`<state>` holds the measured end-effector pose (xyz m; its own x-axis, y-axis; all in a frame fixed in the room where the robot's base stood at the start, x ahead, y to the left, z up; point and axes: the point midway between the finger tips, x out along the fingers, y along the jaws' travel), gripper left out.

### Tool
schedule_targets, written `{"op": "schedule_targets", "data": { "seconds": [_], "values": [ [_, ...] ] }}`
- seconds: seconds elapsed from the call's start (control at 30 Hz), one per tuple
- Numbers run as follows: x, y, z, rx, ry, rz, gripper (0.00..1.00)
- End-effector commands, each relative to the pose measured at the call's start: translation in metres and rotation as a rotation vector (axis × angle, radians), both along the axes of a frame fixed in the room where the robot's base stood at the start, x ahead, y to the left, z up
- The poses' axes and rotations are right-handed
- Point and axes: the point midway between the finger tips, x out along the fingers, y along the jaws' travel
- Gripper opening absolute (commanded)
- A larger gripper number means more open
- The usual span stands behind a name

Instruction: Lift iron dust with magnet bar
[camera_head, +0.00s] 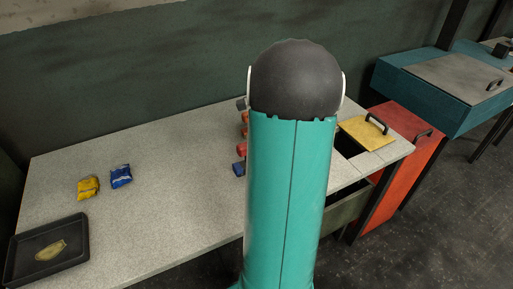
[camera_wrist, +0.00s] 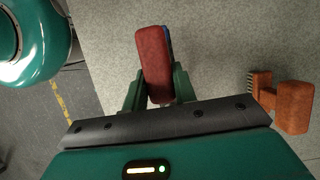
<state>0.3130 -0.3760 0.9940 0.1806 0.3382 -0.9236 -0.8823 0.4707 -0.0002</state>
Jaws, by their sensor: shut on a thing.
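A block with a red face and a blue edge behind it, seemingly the magnet bar (camera_wrist: 153,62), is between the green fingers of my gripper (camera_wrist: 156,90) in the wrist view. My gripper is shut on it, over the grey speckled table. In the head view my teal arm hides the gripper. A black tray (camera_head: 18,272) lies at the table's front left in the head view. It holds a small tan-yellow patch (camera_head: 50,250); I cannot tell whether this is the iron dust.
An orange brush (camera_wrist: 295,107) lies right of my gripper. A yellow packet (camera_head: 88,187) and a blue packet (camera_head: 121,176) lie on the table's left (camera_head: 175,215). A yellow lid (camera_head: 366,133) is at its right end, by a red cabinet (camera_head: 402,122). Table between packets and arm is clear.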

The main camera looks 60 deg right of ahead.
Motion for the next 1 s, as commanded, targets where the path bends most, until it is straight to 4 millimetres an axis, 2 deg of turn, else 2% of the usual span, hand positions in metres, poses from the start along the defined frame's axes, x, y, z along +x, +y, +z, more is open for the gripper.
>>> {"op": "schedule_targets", "data": {
  "seconds": [0.5, 1.0],
  "values": [
    [0.0, 0.007, 0.046, -0.002, -0.002, 0.011, 0.02],
    [-0.001, 0.007, 0.051, -0.001, -0.001, 0.011, 0.02]
  ]
}}
